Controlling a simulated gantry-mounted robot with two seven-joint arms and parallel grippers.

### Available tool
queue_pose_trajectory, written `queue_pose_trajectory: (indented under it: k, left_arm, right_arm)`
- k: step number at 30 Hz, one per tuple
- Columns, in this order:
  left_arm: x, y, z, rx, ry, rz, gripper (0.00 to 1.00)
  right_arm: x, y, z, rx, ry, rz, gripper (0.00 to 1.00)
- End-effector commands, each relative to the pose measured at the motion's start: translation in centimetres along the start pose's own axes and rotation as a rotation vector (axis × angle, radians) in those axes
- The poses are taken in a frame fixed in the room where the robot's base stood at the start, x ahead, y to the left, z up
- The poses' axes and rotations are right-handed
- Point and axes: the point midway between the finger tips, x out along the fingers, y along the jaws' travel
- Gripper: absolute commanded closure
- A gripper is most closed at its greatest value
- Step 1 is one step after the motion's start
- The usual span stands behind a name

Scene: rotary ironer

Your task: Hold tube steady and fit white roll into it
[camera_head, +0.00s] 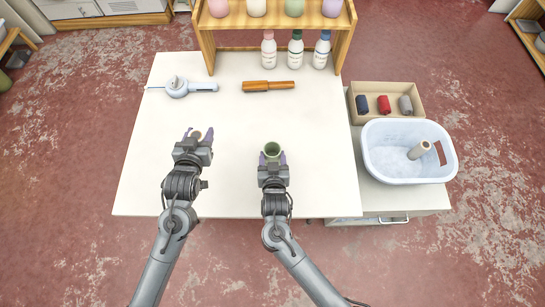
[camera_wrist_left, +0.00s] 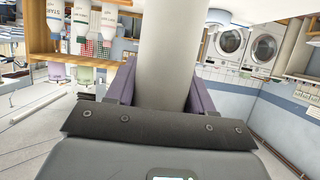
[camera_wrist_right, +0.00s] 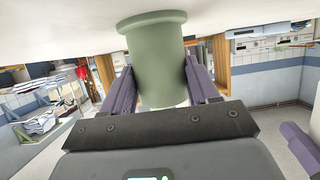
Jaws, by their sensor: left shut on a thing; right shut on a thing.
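My left gripper (camera_head: 197,135) is shut on a white roll (camera_wrist_left: 165,55), which fills the middle of the left wrist view between its purple fingers. My right gripper (camera_head: 272,158) is shut on a green tube (camera_wrist_right: 155,55), a hollow piece with a wider rim. In the head view the open end of the green tube (camera_head: 272,149) faces the camera. The roll and the tube are apart, with the roll left of the tube above the white table (camera_head: 230,185).
A blue-grey handled tool (camera_head: 177,88) and an orange-brown tool (camera_head: 268,86) lie at the back of the table. Several bottles (camera_head: 295,50) stand by the wooden shelf (camera_head: 208,45). A white tub (camera_head: 375,155) and a box of spools (camera_head: 392,88) are right. The middle table is clear.

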Motion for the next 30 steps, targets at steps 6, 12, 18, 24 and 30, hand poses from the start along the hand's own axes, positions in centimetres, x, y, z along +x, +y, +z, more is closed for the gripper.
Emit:
queue_pose_trajectory:
  k: [6, 12, 18, 24, 30]
  left_arm:
    - [0.0, 0.0, 0.0, 0.000, 0.001, 0.000, 0.83]
    - [0.0, 0.0, 0.0, -0.001, 0.000, -0.001, 0.83]
    - [0.0, 2.2, 1.6, 0.026, -0.002, 0.064, 0.83]
    - [0.0, 8.9, 2.1, 0.091, 0.003, 0.227, 0.83]
    - [-0.6, 16.2, -0.9, 0.158, 0.007, 0.389, 0.83]
  right_arm:
    - [0.0, 0.0, 0.0, 0.000, 0.000, 0.000, 0.77]
    - [0.0, 0.0, 0.0, 0.000, 0.000, 0.000, 0.77]
    - [0.0, 0.0, 0.0, 0.000, 0.000, 0.000, 0.77]
    - [0.0, 0.0, 0.0, 0.000, 0.000, 0.000, 0.77]
    - [0.0, 0.0, 0.0, 0.000, 0.000, 0.000, 0.77]
